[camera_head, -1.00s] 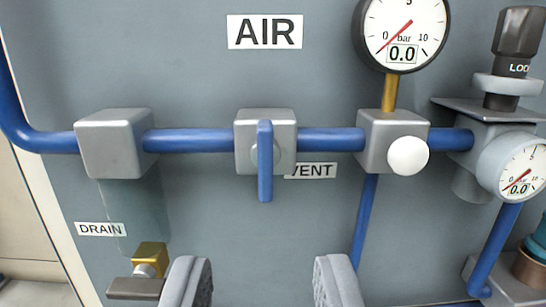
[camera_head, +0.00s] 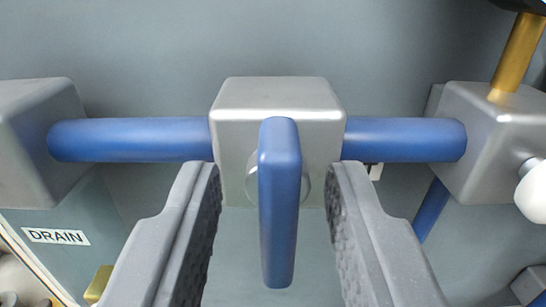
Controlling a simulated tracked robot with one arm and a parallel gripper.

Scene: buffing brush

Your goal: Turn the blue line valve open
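The blue line valve has a grey block body (camera_head: 277,98) on a horizontal blue pipe (camera_head: 130,139). Its blue lever handle (camera_head: 279,215) hangs straight down, across the line of the pipe. My gripper (camera_head: 274,185) is open, with one grey padded finger on each side of the handle. There is a visible gap between each finger and the handle, so neither touches it. The handle's round pivot shows partly behind it.
A grey block (camera_head: 35,140) stands at the left and another (camera_head: 480,140) at the right, with a white knob (camera_head: 533,190) and a brass stem (camera_head: 518,48). A DRAIN label (camera_head: 56,236) sits lower left, above a brass fitting (camera_head: 97,284).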

